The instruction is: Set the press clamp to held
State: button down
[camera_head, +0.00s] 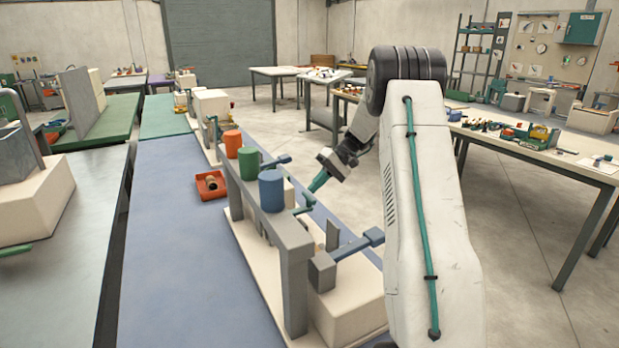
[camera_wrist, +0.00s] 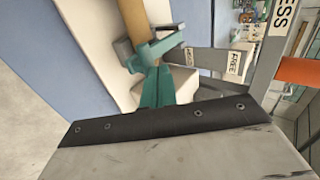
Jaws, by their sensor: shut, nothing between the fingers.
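The winding machine shows in the head view as a grey frame (camera_head: 295,240) on a cream base. In the wrist view a plate reads PRESS (camera_wrist: 283,17) on a grey post. Below it, one small plate reads FREE (camera_wrist: 235,64); a plate to its left (camera_wrist: 188,57) is partly hidden. My gripper (camera_head: 314,187) has teal fingers and is shut and empty, pointing down above the machine. In the wrist view its fingertips (camera_wrist: 156,72) are close to a teal bar (camera_wrist: 152,52) beside a grey block. I cannot tell whether they touch. The clamp's setting is unclear.
Orange (camera_head: 232,143), green (camera_head: 249,163) and blue (camera_head: 271,190) cylinders stand along the frame's top. A red tray (camera_head: 210,186) lies on the blue bench (camera_head: 175,260). Open floor lies to the right.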

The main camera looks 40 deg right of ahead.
jog(key=shift+s+d+f, duration=0.1)
jog(key=shift+d+f, duration=0.15)
jog(key=shift+f, duration=0.4)
jog(key=shift+d+f, duration=0.25)
jog(key=shift+f, duration=0.35)
jog(key=shift+d, duration=0.1)
